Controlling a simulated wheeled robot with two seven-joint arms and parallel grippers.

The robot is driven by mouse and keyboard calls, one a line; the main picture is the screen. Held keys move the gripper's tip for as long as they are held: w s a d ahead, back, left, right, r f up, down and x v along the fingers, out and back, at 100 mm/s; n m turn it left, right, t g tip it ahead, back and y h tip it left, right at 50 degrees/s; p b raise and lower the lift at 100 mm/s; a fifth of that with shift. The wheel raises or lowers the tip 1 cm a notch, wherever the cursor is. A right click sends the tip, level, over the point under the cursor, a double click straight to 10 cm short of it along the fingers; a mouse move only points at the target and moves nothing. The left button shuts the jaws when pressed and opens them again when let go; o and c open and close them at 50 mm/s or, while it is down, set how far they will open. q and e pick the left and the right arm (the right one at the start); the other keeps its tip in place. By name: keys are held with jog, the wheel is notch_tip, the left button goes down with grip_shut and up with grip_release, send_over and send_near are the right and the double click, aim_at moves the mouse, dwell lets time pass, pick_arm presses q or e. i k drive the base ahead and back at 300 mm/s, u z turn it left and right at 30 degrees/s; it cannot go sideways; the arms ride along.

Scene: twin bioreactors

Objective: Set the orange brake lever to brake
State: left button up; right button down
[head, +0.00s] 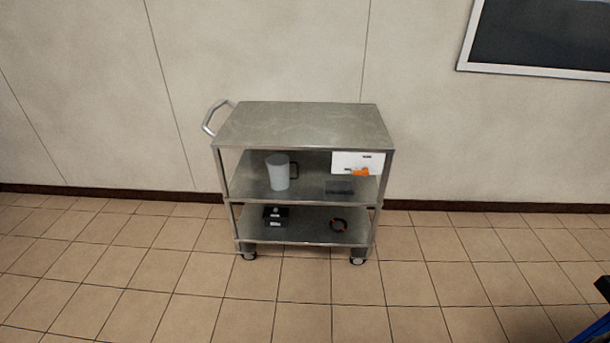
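The orange brake lever (361,172) is small in the head view. It sits at the lower edge of a white panel (350,160) at the right front of the steel cart (310,125), just below the top. The lever looks roughly level, but its marked setting is too small to read. Neither of my grippers is in view.
The cart stands by the wall with a handle (212,116) at its left. Its middle shelf holds a grey jug (279,172) and a dark flat item (339,188). Its lower shelf holds a black box (276,215) and a dark ring (338,225). Tiled floor in front is clear.

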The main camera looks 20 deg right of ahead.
aim_at(365, 173)
jog(key=u, duration=0.2)
jog(key=i, duration=0.85)
jog(key=z, duration=0.25)
